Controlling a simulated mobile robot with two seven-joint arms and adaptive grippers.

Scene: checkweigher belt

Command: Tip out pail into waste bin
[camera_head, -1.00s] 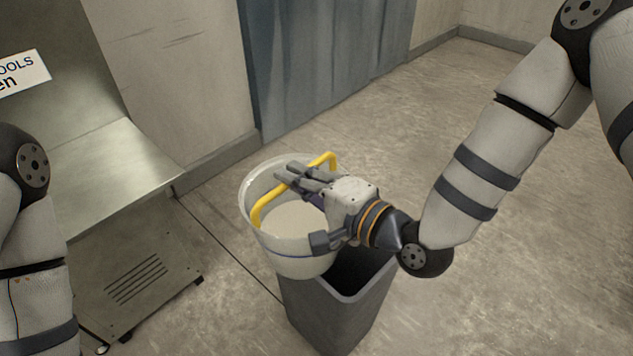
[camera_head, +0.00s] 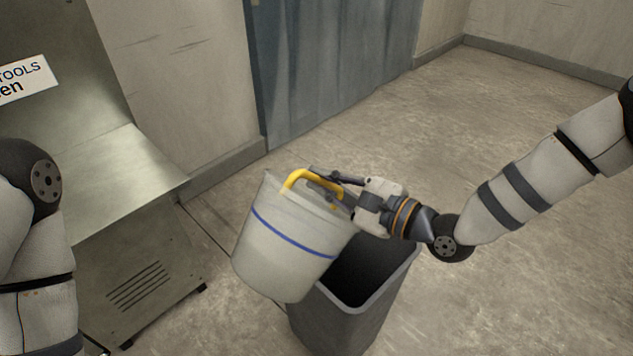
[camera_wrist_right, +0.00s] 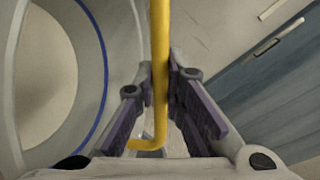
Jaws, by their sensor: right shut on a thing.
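The pail (camera_head: 288,238) is off-white with a blue stripe and a yellow handle (camera_head: 300,177). It is tilted, with its base toward the lower left and its rim toward my right gripper (camera_head: 328,184). My right gripper is shut on the handle, which also runs between the fingers in the right wrist view (camera_wrist_right: 160,75). The pail's inside is hidden in the head view. The dark grey waste bin (camera_head: 345,325) stands upright on the floor below and to the right, and the pail overlaps its left rim in the picture. My left gripper is out of the picture.
A metal cabinet (camera_head: 150,285) with a slotted front and a sloping top stands at the left, with a sign (camera_head: 25,80) above. A blue-grey curtain or door (camera_head: 335,65) is at the back wall. The floor on the right is clear.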

